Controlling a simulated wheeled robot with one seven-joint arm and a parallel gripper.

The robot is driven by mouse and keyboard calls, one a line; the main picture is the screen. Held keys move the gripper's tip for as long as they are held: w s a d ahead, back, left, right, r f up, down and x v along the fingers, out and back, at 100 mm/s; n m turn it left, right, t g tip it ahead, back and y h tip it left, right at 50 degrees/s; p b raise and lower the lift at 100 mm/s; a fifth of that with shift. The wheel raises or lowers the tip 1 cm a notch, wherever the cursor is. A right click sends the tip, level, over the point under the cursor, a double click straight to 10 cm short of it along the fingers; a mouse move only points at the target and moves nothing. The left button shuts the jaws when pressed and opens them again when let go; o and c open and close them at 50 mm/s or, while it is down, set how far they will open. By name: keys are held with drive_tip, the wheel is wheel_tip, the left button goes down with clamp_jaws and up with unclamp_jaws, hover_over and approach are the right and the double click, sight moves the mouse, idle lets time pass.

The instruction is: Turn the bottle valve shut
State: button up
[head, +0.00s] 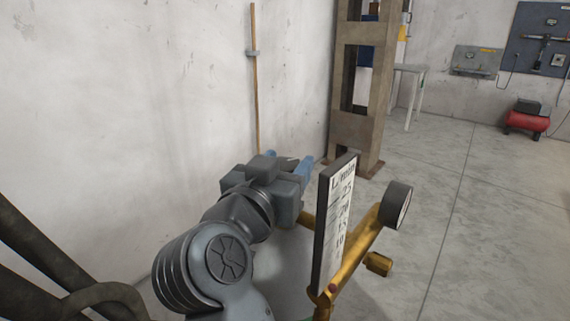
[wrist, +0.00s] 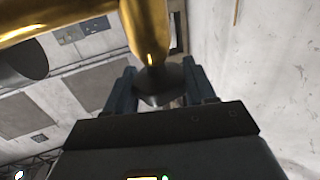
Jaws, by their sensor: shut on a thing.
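In the wrist view the bottle valve shows as a dark, round, tapered knob (wrist: 160,86) on the end of a brass body (wrist: 143,32). My gripper (wrist: 160,84) has its two blue-grey fingers on either side of the knob and is shut on it. In the head view my gripper (head: 290,163) is left of the flow scale, and its blue fingers show past its dark body. The knob is hidden there behind my gripper. A piece of the brass fitting (head: 305,219) shows just right of my gripper.
A flow scale plate marked L/min (head: 335,220) stands close on the right, with a brass pipe (head: 357,258) and a round dark gauge (head: 396,205). The floor at right is mostly clear.

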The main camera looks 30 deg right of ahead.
drive_tip(key=shift+r+m+g+h+p, duration=0.35)
drive_tip(key=shift+r+m+g+h, duration=0.05)
drive_tip(key=shift+g, duration=0.1)
drive_tip(key=shift+c, duration=0.3)
drive_tip(key=shift+a+m+g, duration=0.1)
drive_tip(key=shift+m+g, duration=0.2)
drive_tip(key=shift+g, duration=0.1)
drive_tip(key=m+g+h, duration=0.1)
drive_tip(key=m+g, duration=0.1)
drive_tip(key=g, duration=0.1)
drive_tip(key=m+g+h+p, duration=0.1)
drive_tip(key=m+g+h, duration=0.1)
drive_tip(key=shift+w+g, duration=0.15)
drive_tip(key=shift+g, duration=0.25)
drive_tip(key=m+g+b, duration=0.1)
drive_tip(key=m+g, duration=0.3)
drive_tip(key=g, duration=0.2)
drive_tip(key=shift+g, duration=0.4)
drive_tip(key=shift+m+g+y+b, duration=0.5)
drive_tip(key=shift+m+g+b, duration=0.35)
drive_tip(key=shift+m+g, duration=0.9)
drive_tip(key=shift+r+g, duration=0.1)
drive_tip(key=shift+g, duration=0.25)
drive_tip(key=o, duration=1)
drive_tip(key=shift+f, duration=0.2)
